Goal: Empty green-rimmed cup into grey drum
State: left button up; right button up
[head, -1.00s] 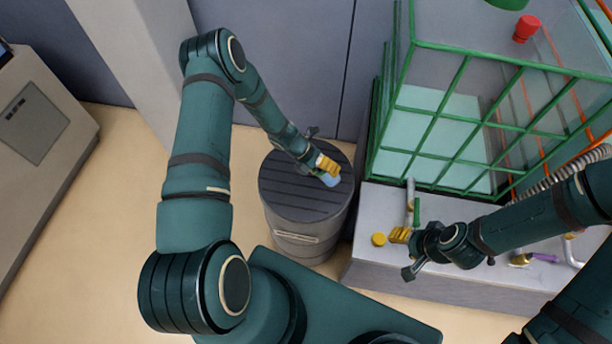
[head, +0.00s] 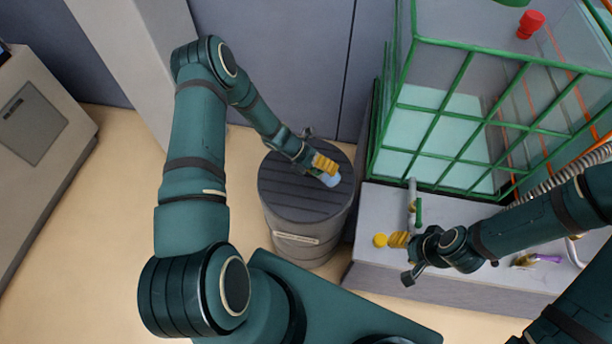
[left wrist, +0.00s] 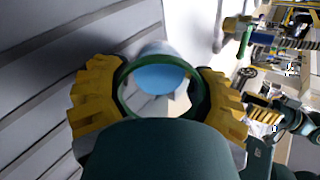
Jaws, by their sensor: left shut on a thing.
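The grey drum (head: 300,205) stands on the floor left of the bench, with a dark slatted top. My left gripper (head: 326,166) is over the right part of that top, its yellow fingers shut on the green-rimmed cup (head: 330,180). In the left wrist view the cup's green rim (left wrist: 122,100) sits between the two yellow fingers, and blue liquid (left wrist: 160,78) shows inside. I cannot tell the cup's exact tilt, and no stream of liquid shows.
The grey bench (head: 372,270) carries a green-framed glass enclosure (head: 440,120) behind my right gripper. A grey pipe with a green handle (head: 415,208) and a purple-handled tool (head: 545,258) are on the bench. A beige cabinet (head: 35,140) stands at far left, with clear floor between.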

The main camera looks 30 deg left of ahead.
pick_arm(q)
jog(key=shift+a+r+h+b, duration=0.1)
jog(key=shift+r+h+b, duration=0.2)
jog(key=shift+h+b, duration=0.6)
jog(key=shift+a+r+h+b, duration=0.1)
jog(key=shift+r+h+b, duration=0.2)
jog(key=shift+h+b, duration=0.6)
pick_arm(e)
jog(key=shift+s+a+f, duration=0.1)
jog(key=shift+s+f, duration=0.2)
jog(key=shift+f, duration=0.6)
jog(key=shift+s+f, duration=0.25)
jog(key=shift+f, duration=0.65)
pick_arm(q)
jog(key=shift+r+n+h+b, duration=0.15)
jog(key=shift+n+h+b, duration=0.15)
jog(key=shift+h+b, duration=0.1)
pick_arm(e)
jog(key=shift+w+f, duration=0.1)
jog(key=shift+f, duration=0.3)
pick_arm(q)
jog(key=shift+a, duration=0.1)
pick_arm(e)
jog(key=shift+f, duration=0.1)
